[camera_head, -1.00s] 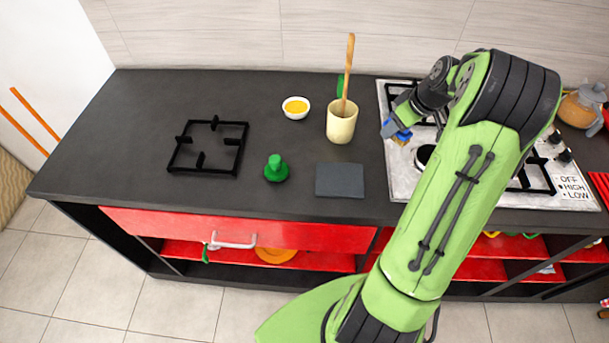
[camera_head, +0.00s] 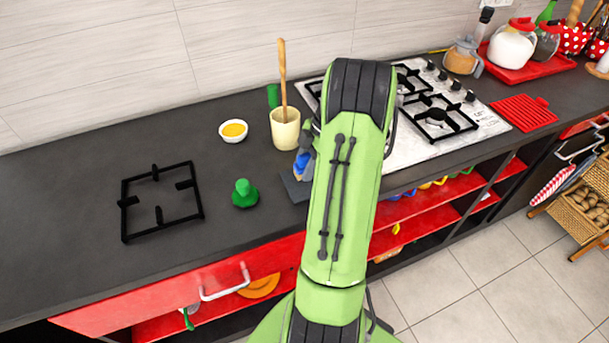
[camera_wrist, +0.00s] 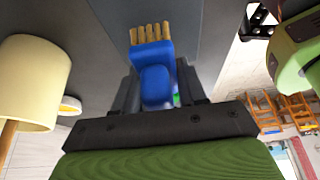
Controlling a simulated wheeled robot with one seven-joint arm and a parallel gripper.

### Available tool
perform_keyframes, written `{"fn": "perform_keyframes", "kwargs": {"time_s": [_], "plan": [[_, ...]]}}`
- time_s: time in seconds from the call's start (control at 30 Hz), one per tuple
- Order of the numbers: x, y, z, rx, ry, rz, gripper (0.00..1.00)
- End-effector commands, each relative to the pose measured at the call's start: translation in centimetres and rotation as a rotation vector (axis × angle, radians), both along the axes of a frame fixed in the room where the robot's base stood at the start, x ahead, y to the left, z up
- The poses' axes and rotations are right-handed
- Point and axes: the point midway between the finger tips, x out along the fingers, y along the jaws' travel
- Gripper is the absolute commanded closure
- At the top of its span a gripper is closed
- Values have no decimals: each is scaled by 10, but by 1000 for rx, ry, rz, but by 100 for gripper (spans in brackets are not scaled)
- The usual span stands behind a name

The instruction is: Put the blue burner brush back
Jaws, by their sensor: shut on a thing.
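The blue burner brush (camera_wrist: 153,70) with tan bristles is between the jaws of my gripper (camera_wrist: 158,92) in the wrist view. My gripper is shut on it. In the head view a bit of the blue brush (camera_head: 301,165) shows just left of my green arm, which hides most of the gripper. The brush appears over or near the dark grey mat (camera_head: 294,189) on the counter. I cannot tell whether it touches the mat.
A beige utensil crock (camera_head: 285,132) with a wooden spoon stands close behind the brush. A green knob-like object (camera_head: 244,194), a white bowl (camera_head: 233,130) and a loose black burner grate (camera_head: 160,201) lie to the left. The stove (camera_head: 415,135) is to the right.

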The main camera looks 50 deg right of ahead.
Motion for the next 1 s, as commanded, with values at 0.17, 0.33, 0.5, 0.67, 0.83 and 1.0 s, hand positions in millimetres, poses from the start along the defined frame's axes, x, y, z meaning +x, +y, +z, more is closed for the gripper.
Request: {"fn": "perform_keyframes", "kwargs": {"time_s": [0.17,0.33,0.5,0.67,0.83,1.0], "plan": [[0,0,-30,1,1,-1,87],[0,0,-28,0,0,-1,87],[0,0,-31,0,1,-2,53],[-1,0,-31,2,3,-2,33],[-1,1,-32,4,5,-3,33],[-2,1,-32,6,7,-4,33]]}}
